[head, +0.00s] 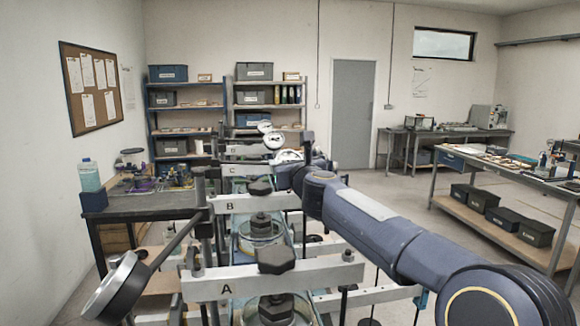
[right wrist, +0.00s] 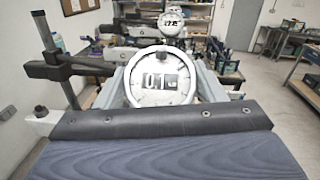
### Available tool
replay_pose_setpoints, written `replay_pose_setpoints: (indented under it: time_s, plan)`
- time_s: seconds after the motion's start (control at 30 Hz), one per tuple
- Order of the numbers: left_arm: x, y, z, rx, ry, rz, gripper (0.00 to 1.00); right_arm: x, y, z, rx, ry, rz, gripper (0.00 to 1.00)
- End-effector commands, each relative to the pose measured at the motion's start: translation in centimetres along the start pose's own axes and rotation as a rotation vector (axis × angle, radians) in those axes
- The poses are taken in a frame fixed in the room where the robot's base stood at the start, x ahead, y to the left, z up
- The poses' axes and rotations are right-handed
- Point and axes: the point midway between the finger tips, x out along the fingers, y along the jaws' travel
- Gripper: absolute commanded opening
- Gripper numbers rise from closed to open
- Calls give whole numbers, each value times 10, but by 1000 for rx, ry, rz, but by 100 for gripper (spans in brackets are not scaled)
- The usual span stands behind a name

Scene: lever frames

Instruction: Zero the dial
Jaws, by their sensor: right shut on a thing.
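A round white dial (right wrist: 160,76) faces me in the right wrist view; its window reads about 0.1, with a small part after it too small to read. It also shows in the head view (head: 287,156), near the beam marked C and partly behind my arm. My right gripper (head: 298,172) is at this dial. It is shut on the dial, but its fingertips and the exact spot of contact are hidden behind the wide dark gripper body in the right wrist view. My left gripper is in no view.
Lever frames stand in a row, with beams A (head: 228,287), B (head: 232,204) and C. Another dial (head: 118,286) hangs on a rod at lower left, and one (head: 274,140) stands farther back. A side table (head: 140,207) is left; a workbench (head: 500,167) is right, with open floor before it.

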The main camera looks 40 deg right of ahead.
Motion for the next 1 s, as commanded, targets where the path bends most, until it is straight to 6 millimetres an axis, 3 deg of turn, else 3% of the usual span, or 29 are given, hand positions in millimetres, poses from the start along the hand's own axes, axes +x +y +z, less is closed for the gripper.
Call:
replay_pose_setpoints:
  time_s: [0.17,0.2,0.33,0.67,1.0]
  plan:
    - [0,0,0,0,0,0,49,0,0,0,0,0,2,40]
    - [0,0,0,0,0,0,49,0,0,0,0,0,2,68]
    - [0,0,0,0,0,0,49,0,0,0,-1,1,2,85]
    - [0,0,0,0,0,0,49,-4,0,0,-1,0,2,85]
    - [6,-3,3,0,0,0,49,-57,0,0,-3,-2,2,85]
